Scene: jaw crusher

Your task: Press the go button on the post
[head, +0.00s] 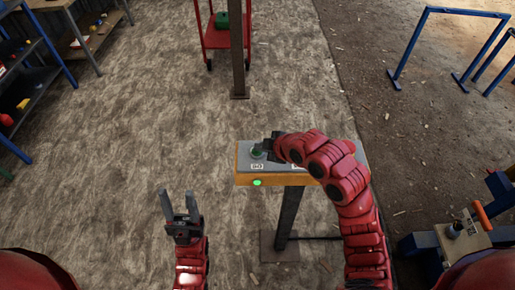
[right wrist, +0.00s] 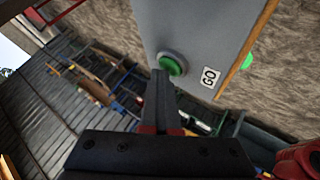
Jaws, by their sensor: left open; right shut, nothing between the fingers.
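The control box (head: 243,162) has a grey top and an orange front and stands on a dark post (head: 289,215). The green go button (head: 257,153) is at the left of its top, above a white label; the label (right wrist: 209,77) reads GO in the right wrist view. That view shows the button (right wrist: 171,65) in a grey collar. My right gripper (right wrist: 160,74) is shut and empty, its tip at the button's edge; I cannot tell whether they touch. In the head view my right arm covers the box's right part. My left gripper (head: 179,192) is open and empty, left of the post.
A green light (head: 257,183) glows on the box's orange front. A dark pole (head: 238,50) and a red cart (head: 214,35) stand behind. Shelves (head: 38,75) are at the left, blue rails (head: 440,40) at the right. The floor between shelves and post is clear.

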